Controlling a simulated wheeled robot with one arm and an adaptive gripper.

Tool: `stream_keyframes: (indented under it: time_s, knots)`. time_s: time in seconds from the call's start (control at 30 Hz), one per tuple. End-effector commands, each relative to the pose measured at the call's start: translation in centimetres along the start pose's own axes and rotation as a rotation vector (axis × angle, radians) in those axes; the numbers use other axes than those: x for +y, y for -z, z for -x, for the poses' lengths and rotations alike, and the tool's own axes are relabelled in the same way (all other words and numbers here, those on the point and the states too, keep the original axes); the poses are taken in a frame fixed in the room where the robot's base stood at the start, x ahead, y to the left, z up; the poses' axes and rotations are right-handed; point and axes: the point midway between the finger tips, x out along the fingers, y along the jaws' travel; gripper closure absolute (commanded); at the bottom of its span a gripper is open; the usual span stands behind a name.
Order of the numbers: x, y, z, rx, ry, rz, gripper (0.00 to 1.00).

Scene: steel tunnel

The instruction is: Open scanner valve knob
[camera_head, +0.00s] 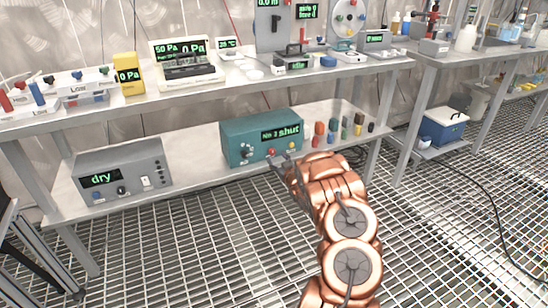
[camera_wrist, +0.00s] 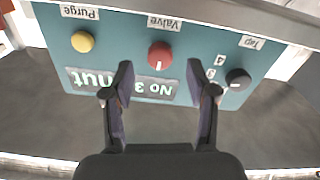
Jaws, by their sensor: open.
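The scanner is a teal box (camera_head: 238,142) on the lower shelf, with a green display that reads "No 3 shut". The wrist view shows its front panel (camera_wrist: 120,48) upside down. The red valve knob (camera_wrist: 160,54) sits under the label "Valve", with a white mark pointing toward the display; it also shows in the head view (camera_head: 270,152). My gripper (camera_wrist: 159,67) is open. Its two dark fingers lie to either side of the knob in the wrist view, with nothing held. I cannot tell how far the fingertips are from the panel. In the head view my gripper (camera_head: 279,161) is at the box's front.
On the same panel are a yellow "Purge" knob (camera_wrist: 82,41) and a black "Tap" knob (camera_wrist: 238,79) with numbers. A grey box reading "dry" (camera_head: 122,170) stands left on the shelf. Several coloured small items (camera_head: 332,127) stand to the right. The upper bench (camera_head: 120,108) overhangs.

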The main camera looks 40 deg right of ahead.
Motion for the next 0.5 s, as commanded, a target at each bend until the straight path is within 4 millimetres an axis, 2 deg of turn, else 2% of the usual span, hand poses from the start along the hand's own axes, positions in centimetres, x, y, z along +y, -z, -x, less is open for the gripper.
stream_keyframes:
  time_s: [0.23,0.5]
  knots:
    - [0.0,-0.1,-2.2,0.001,0.0,0.001,0.42]
    - [0.0,0.0,-3.3,-0.001,0.0,0.001,0.42]
